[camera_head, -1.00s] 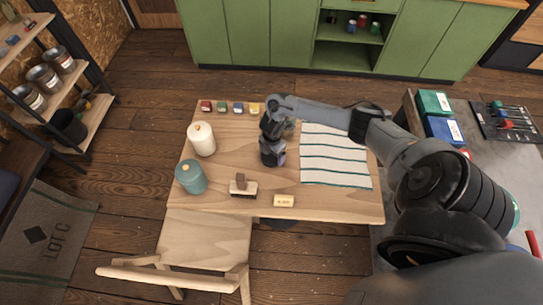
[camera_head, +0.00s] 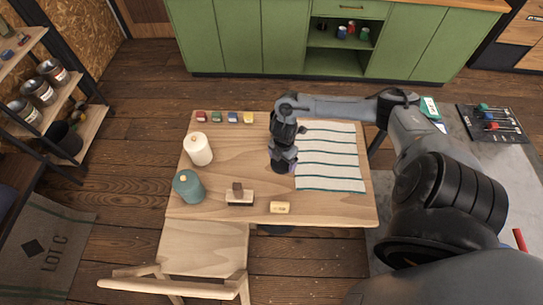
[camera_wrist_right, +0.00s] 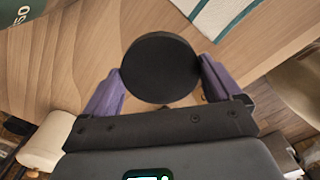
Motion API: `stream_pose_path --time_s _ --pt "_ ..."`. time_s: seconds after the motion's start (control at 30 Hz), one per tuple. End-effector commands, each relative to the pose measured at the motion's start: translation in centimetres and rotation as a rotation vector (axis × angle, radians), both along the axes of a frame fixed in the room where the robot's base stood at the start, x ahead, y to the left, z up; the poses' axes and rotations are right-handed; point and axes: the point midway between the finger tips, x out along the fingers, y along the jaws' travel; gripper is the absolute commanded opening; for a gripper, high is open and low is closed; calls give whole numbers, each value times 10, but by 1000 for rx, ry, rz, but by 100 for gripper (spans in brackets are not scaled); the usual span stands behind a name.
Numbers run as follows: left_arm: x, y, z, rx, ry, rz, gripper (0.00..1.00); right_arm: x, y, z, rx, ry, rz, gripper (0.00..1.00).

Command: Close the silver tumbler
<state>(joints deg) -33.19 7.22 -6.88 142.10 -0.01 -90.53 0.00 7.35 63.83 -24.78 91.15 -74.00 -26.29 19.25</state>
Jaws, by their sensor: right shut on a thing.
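My right gripper (camera_head: 283,165) is over the middle of the wooden table, just left of the striped cloth. In the right wrist view, the purple fingertips of my right gripper (camera_wrist_right: 160,85) are shut on the sides of a flat, round black thing (camera_wrist_right: 160,68). It looks like a lid; I cannot tell whether anything is under it. No silver tumbler can be made out in either view. It may be hidden by the gripper or the black thing. My left gripper is not in view.
On the table (camera_head: 330,207) stand a white canister (camera_head: 201,150) and a teal canister (camera_head: 189,188) at left. A brush (camera_head: 239,197) and a yellow block (camera_head: 280,207) lie at the front. The striped cloth (camera_head: 330,158) lies at right. Several small coloured blocks line the back edge.

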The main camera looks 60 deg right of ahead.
Motion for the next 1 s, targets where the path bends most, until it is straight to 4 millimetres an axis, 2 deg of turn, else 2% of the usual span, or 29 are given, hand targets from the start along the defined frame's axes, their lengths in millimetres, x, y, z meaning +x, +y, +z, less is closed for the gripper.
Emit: stream_pose_path --time_s 0.03,0.13,0.37,1.0 --pt "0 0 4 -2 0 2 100 -11 -1 7 -4 4 4 58" --pt "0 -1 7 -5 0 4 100 -24 2 15 -2 4 3 58" --pt "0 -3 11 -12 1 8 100 -42 4 26 -1 0 0 58" --pt "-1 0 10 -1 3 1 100 -47 6 29 1 -1 0 58"
